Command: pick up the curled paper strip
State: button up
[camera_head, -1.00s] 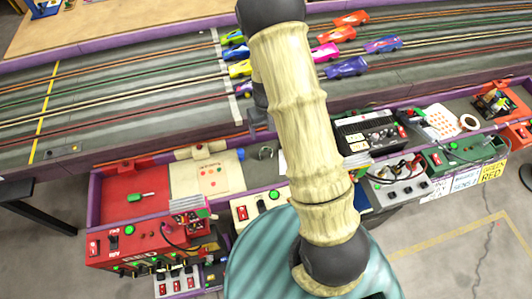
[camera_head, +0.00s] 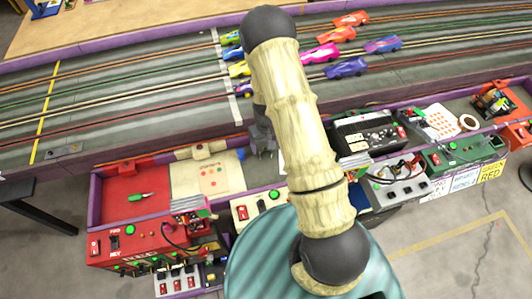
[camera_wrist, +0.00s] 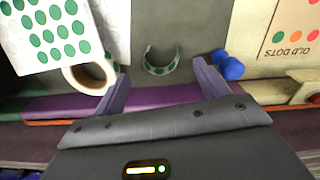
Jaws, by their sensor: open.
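The curled paper strip (camera_wrist: 161,68) is a small pale curl with green dots. In the wrist view it stands on the grey surface as an open C shape. My gripper (camera_wrist: 160,72) is open, with one finger on each side of the strip and clear space between each finger and the strip. In the head view my gripper (camera_head: 263,148) hangs over the grey part of the bench beside the track, and it and my arm hide the strip there.
A white tape roll (camera_wrist: 88,77) and a sheet of green dots (camera_wrist: 50,35) lie left of the strip in the wrist view. A blue knob (camera_wrist: 228,66) and an "OLD DOTS" card (camera_wrist: 288,35) are to its right. A purple rail (camera_wrist: 165,97) runs close by.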

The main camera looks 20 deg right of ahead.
aim_at(266, 152)
jog(key=shift+a+f+p, duration=0.1)
jog(key=shift+f+p, duration=0.2)
jog(key=shift+f, duration=2)
jog(key=c, duration=1.1)
